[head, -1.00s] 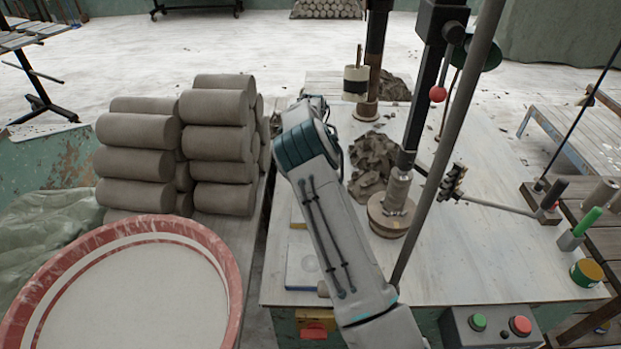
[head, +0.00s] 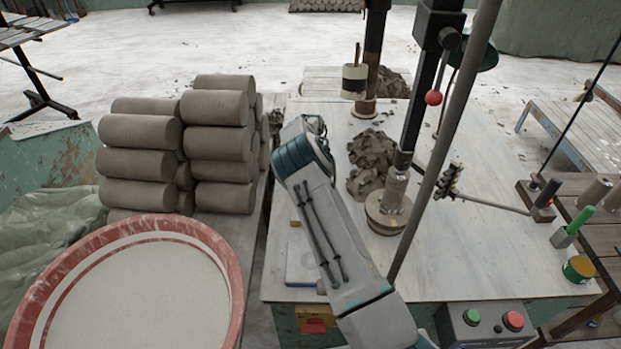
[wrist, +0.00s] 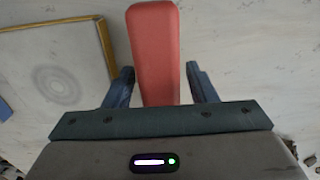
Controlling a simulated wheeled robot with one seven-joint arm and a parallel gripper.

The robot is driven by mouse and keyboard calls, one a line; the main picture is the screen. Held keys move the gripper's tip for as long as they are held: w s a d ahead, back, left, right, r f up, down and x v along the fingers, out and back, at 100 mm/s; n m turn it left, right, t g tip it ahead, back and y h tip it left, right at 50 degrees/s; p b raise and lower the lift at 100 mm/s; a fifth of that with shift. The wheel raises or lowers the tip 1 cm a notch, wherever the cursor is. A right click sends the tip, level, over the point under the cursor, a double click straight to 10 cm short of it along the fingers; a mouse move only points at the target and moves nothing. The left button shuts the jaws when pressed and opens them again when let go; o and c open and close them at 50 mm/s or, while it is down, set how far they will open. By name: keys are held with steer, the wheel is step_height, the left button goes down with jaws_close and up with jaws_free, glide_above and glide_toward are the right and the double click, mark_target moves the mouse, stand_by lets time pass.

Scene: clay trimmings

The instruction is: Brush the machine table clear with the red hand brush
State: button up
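In the wrist view the red hand brush (wrist: 157,50) shows as a long red bar between the fingers of my gripper (wrist: 161,86). The fingers stand apart, with a narrow gap on each side of the red bar. In the head view my arm hides the gripper and the brush. The pale machine table (head: 480,255) carries dark clay trimmings (head: 372,153) heaped left of the machine's round base. More trimmings (head: 394,83) lie at the back around the rear post.
A machine column with a round wooden base (head: 388,215) stands mid-table, with a slanted pole in front. A framed square plate (head: 303,262) lies left of my arm. Stacked clay rolls (head: 220,140) and a red-rimmed tub (head: 215,240) are to the left. A button box (head: 485,325) is at the front.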

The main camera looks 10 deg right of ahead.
steer(key=c, duration=0.8)
steer(key=shift+o, duration=0.2)
steer(key=shift+r, duration=0.15)
